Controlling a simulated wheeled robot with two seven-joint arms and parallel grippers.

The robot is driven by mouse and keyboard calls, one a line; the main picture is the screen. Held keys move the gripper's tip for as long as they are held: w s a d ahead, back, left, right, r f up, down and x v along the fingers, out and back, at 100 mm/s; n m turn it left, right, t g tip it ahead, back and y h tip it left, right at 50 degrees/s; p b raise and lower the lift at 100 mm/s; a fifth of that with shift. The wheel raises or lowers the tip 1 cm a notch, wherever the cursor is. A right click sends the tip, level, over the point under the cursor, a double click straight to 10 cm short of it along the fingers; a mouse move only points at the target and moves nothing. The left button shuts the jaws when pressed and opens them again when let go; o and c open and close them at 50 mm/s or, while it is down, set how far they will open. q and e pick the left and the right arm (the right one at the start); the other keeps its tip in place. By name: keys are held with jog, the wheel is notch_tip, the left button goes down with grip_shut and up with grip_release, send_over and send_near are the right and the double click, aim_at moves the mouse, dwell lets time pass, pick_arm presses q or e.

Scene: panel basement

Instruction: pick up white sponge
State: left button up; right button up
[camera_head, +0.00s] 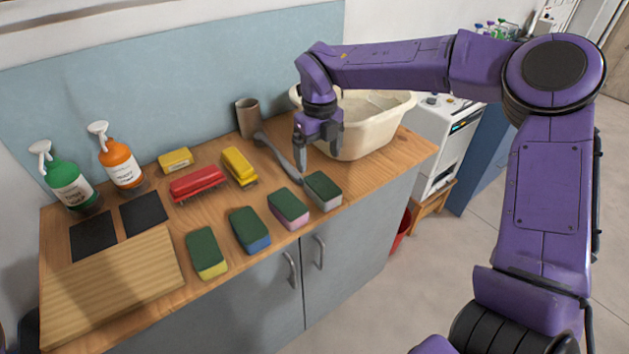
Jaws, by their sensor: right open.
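The white sponge (323,191) lies on the wooden counter near its front edge, at the right end of a row of sponges. It has a dark green top and a whitish-grey lower body. My right gripper (319,155) is open and empty. It points down above and just behind the white sponge, in front of the cream basin, and does not appear to touch the sponge. My left gripper is not in view.
Pink (288,208), blue (249,230) and yellow (206,253) sponges lie left of it. A grey brush (278,155) lies just behind. The cream basin (378,125) stands right. Red and yellow brushes, spray bottles and a wooden board (110,285) fill the left side.

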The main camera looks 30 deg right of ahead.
aim_at(321, 183)
jog(key=f, duration=0.2)
jog(key=s+f, duration=0.1)
jog(key=shift+s+d+f+p, duration=0.1)
jog(key=shift+d+f+p, duration=0.05)
jog(key=shift+f+p, duration=0.2)
jog(key=f, duration=0.2)
jog(key=f+p, duration=0.1)
jog(key=f, duration=0.2)
jog(key=shift+w+f+p, duration=0.25)
jog(key=shift+f+p, duration=0.1)
jog(key=shift+f, duration=0.05)
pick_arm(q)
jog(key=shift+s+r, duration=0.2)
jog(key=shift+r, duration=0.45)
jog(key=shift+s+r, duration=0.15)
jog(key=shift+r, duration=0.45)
pick_arm(e)
jog(key=c, duration=1)
